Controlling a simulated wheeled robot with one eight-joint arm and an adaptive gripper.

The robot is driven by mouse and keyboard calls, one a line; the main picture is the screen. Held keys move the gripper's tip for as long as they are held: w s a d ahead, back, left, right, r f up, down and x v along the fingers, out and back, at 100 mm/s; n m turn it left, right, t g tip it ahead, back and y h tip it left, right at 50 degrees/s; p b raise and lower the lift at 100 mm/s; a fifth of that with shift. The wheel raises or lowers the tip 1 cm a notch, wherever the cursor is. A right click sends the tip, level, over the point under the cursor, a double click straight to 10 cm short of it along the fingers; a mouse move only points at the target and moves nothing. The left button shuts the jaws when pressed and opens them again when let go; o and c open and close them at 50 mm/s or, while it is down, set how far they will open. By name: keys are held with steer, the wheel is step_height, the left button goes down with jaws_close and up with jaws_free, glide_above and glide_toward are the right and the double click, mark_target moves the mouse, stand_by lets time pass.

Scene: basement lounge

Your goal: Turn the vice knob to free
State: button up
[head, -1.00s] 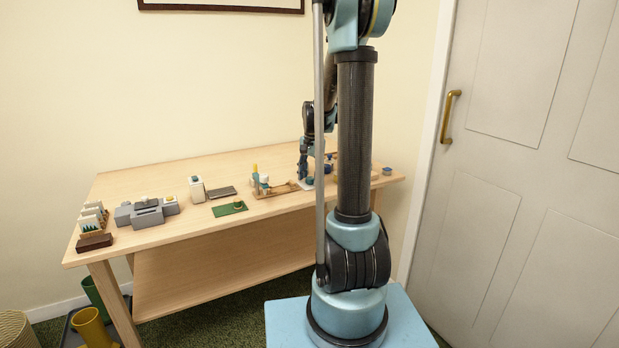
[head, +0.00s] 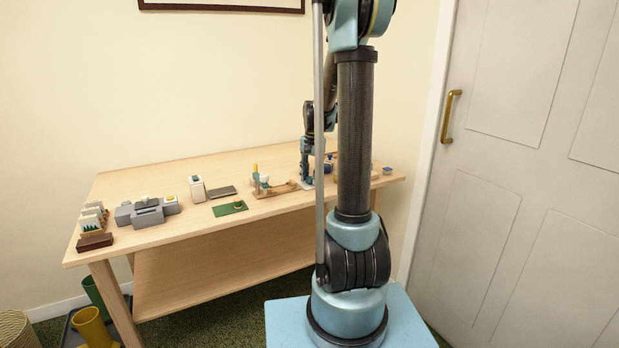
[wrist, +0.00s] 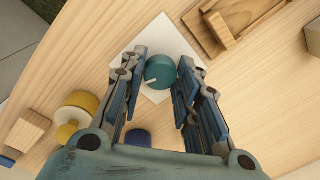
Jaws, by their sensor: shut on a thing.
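The vice knob (wrist: 160,72) is a round teal knob with a pale pointer line towards its lower left in the wrist view. It sits on a white square plate (wrist: 157,38), which lies on the wooden table. My gripper (wrist: 159,76) has one finger on each side of the knob and is shut on it. In the head view my gripper (head: 306,178) is low over the right part of the table, at the white plate (head: 307,185). There the knob is too small and covered to make out.
A wooden holder (wrist: 228,25) is close beside the plate. A yellow spool-like thing (wrist: 78,108) and a blue thing (wrist: 138,137) are near my fingers. A green mat (head: 229,209) and grey blocks (head: 146,214) stand further left on the table (head: 180,168).

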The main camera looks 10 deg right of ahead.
steer(key=n, duration=1.1)
steer(key=shift+w+g, duration=0.1)
steer(key=shift+g, duration=0.2)
steer(key=n, duration=1.1)
steer(key=shift+w+g, duration=0.1)
steer(key=shift+g, duration=0.2)
steer(key=o, duration=1.1)
steer(key=shift+r, duration=0.1)
steer(key=r, duration=1.1)
steer(key=shift+w+r, duration=0.35)
steer(key=shift+w, duration=0.05)
